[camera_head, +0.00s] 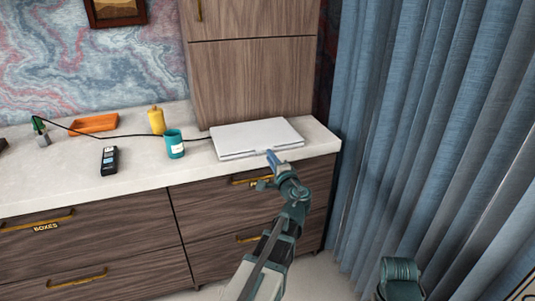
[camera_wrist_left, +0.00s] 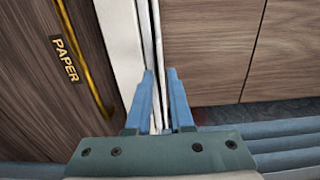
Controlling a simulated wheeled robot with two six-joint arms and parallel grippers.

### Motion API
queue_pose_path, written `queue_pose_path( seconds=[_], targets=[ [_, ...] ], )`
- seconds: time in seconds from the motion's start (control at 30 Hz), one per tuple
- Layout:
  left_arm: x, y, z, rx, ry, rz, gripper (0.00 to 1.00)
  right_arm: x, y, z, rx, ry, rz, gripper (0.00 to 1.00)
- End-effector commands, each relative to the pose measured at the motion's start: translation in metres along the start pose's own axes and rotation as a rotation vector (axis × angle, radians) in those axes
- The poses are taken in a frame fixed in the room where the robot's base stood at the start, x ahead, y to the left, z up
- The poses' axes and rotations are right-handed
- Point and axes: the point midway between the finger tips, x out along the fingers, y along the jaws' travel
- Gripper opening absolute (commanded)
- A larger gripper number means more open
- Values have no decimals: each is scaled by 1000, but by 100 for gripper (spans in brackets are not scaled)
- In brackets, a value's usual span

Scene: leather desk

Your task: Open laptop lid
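A closed silver-white laptop (camera_head: 256,136) lies flat on the counter near its right end. The left wrist view shows its thin front edge (camera_wrist_left: 156,45) edge-on, with a dark seam between lid and base. My left gripper (camera_head: 269,155) is at the laptop's front edge, right of the middle of that edge. In the left wrist view its two blue fingers (camera_wrist_left: 161,88) are apart, one on each side of the line of the laptop's edge. Whether they touch it cannot be told. My right gripper is not in view.
A teal cup (camera_head: 174,145) stands left of the laptop, with a yellow bottle (camera_head: 156,121) behind it. A dark cable (camera_head: 120,135) runs to the laptop. A tall wooden cabinet (camera_head: 252,80) rises close behind.

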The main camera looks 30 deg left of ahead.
Motion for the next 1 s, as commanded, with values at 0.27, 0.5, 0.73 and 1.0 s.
queue_pose_path(
  seconds=[0.27, 0.5, 0.73, 1.0],
  targets=[
    [32, 0, 0, 0, -2, 0, 20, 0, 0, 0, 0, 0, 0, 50],
    [36, 0, 0, 0, 0, 0, 20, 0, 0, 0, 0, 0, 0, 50],
    [36, 0, 0, 0, 0, 0, 7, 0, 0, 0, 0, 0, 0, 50],
    [36, 0, 0, 0, 0, 0, 0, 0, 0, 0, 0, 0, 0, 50]
  ],
)
